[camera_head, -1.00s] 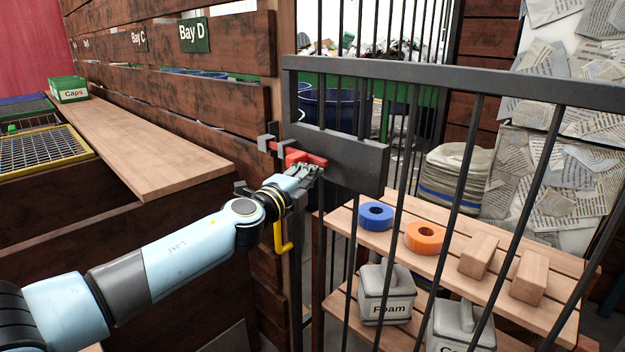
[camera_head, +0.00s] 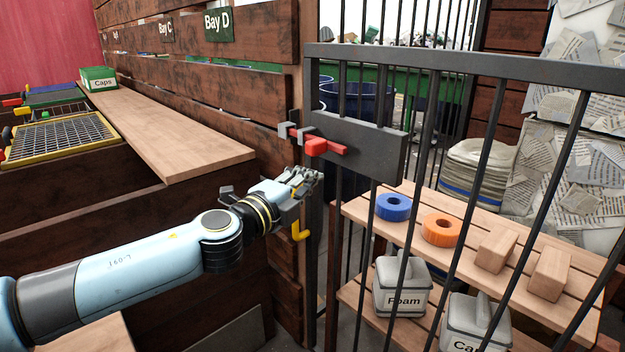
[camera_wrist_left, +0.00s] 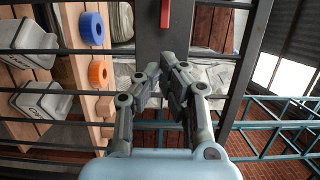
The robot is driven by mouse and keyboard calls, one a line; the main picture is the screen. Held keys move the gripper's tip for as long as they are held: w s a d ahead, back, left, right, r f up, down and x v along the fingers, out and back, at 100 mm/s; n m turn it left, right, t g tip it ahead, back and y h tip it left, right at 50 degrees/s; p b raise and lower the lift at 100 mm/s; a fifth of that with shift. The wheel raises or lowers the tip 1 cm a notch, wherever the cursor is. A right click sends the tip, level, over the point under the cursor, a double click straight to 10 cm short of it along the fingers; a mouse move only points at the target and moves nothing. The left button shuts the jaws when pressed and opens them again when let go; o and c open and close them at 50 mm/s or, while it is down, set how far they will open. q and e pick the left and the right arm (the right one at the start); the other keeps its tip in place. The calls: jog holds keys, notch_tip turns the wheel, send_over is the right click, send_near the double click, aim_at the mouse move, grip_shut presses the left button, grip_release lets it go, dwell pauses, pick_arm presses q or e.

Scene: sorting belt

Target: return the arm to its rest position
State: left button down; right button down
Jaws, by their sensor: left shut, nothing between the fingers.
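My left gripper (camera_head: 308,178) is in front of the barred gate, just below the red latch (camera_head: 318,147) and apart from it. Its fingers are shut with nothing between them. In the left wrist view the gripper fingers (camera_wrist_left: 160,68) come together at the tips, and the red latch (camera_wrist_left: 164,14) shows beyond them near the top edge. The latch lies across the dark plate (camera_head: 372,152) of the gate and reaches the bracket on the wooden post at left. My right gripper is not in view.
The barred gate (camera_head: 450,62) stands at right. Behind it a slatted shelf (camera_head: 365,215) holds a blue ring (camera_head: 393,207), an orange ring (camera_head: 442,230), wooden blocks and labelled bins. A wooden counter (camera_head: 170,140) runs along the left, with a yellow-framed mesh tray (camera_head: 60,140).

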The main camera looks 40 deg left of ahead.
pick_arm(q)
jog(key=shift+f, duration=0.1)
dwell(0.4)
jog(key=s+f+n+g+b, duration=0.2)
jog(key=s+f+g, duration=0.15)
jog(key=f, duration=0.85)
jog(key=s+f+n+g+y+b, duration=0.1)
jog(key=s+f+n+g+b, duration=0.3)
jog(key=f, duration=0.8)
jog(key=s+f+n+g, duration=0.1)
jog(key=s+f, duration=0.5)
jog(key=f, duration=0.6)
jog(key=s+d+f+n+g+h+b, duration=0.1)
jog(key=s+d+f+n+g, duration=0.1)
jog(key=s+f, duration=0.55)
jog(key=s+d+f+n+g+b, duration=0.1)
jog(key=s+d+f+n+g, duration=0.1)
jog(key=s+f, duration=0.5)
jog(key=s+d+f+n+g+h, duration=0.1)
jog(key=s+d+f+n+g, duration=0.1)
jog(key=s, duration=0.7)
jog(key=s+d+f+n+g+h, duration=0.1)
jog(key=s+d+f+n+g, duration=0.1)
jog(key=s+f, duration=0.4)
jog(key=s+d+n, duration=0.1)
jog(key=s+d, duration=0.1)
jog(key=s, duration=0.1)
jog(key=shift+s+f, duration=0.2)
jog(key=shift+f, duration=0.15)
jog(key=shift+g, duration=0.25)
